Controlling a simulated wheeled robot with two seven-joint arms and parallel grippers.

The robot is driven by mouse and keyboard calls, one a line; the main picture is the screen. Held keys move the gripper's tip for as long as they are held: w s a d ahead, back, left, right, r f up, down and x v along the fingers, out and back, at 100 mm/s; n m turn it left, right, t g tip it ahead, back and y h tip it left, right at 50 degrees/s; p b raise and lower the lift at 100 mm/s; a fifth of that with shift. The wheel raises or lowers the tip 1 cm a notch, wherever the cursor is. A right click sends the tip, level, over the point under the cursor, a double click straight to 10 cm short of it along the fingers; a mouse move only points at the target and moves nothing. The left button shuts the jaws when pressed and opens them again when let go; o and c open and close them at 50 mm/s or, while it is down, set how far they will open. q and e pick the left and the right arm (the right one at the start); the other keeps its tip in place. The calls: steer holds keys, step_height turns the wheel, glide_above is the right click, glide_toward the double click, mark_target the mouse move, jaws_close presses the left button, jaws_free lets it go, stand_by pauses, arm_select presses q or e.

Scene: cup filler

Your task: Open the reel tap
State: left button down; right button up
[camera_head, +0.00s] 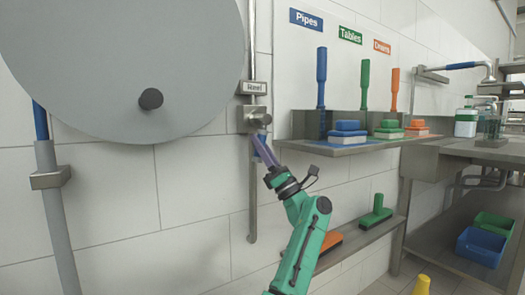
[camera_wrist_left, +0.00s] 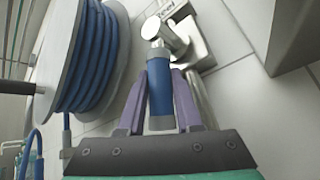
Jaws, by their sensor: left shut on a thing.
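The reel tap (camera_head: 251,118) is a metal valve on the tiled wall beside the big grey reel, under a small label plate (camera_head: 254,88). In the left wrist view the tap's lever (camera_wrist_left: 160,100) is a blue grip with a grey collar and a round metal end, and the metal tap body (camera_wrist_left: 187,30) is behind it. My left gripper (camera_head: 262,148) reaches up to the tap from below. In the left wrist view its purple fingers (camera_wrist_left: 162,76) are shut on the blue lever, one on each side. The fingers hide most of the lever in the head view.
The grey reel disc (camera_head: 120,60) fills the upper left; its blue hose (camera_wrist_left: 95,60) shows in the left wrist view. Right of the tap, a wall shelf (camera_head: 340,147) holds several brushes. A lower shelf (camera_head: 350,245) holds more brushes. A metal table (camera_head: 460,150) stands further right.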

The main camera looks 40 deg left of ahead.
arm_select(q)
steer(key=shift+w+n+g, duration=0.15)
steer(key=shift+n+g, duration=0.55)
steer(key=c, duration=0.6)
jaws_free()
steer(key=v, duration=1.4)
steer(key=shift+d, duration=0.4)
steer(key=shift+w+f, duration=0.1)
